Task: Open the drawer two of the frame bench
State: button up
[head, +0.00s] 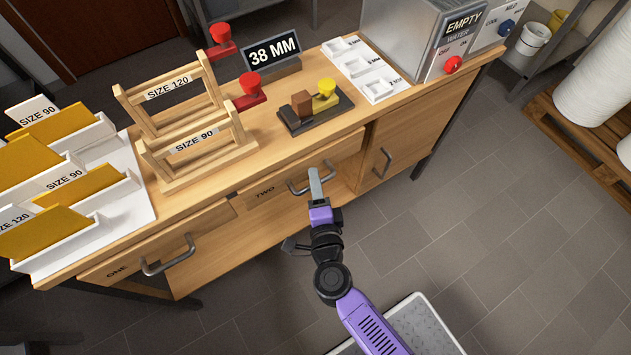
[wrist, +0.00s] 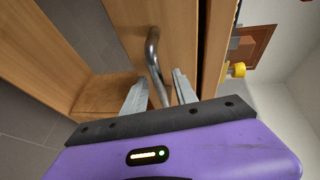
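The frame bench (head: 215,178) is wooden and has drawer fronts marked ONE and TWO. Drawer two (head: 263,194) is in the middle of the bench front and looks shut or nearly so. Its grey bar handle (head: 297,188) is partly hidden by my gripper (head: 315,174) in the head view. In the wrist view the handle (wrist: 153,50) runs down between the two fingers of my gripper (wrist: 160,78). The fingers are apart, one on each side of the bar, and I cannot see firm contact. The drawer front (wrist: 172,30) is just beyond the fingertips.
Drawer one (head: 120,270) with its handle (head: 168,258) is at the left. A cupboard door (head: 395,145) is at the right. The floor in front is clear.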

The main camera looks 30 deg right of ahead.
jog(key=shift+c, duration=0.4)
grip_shut()
dwell(1.1)
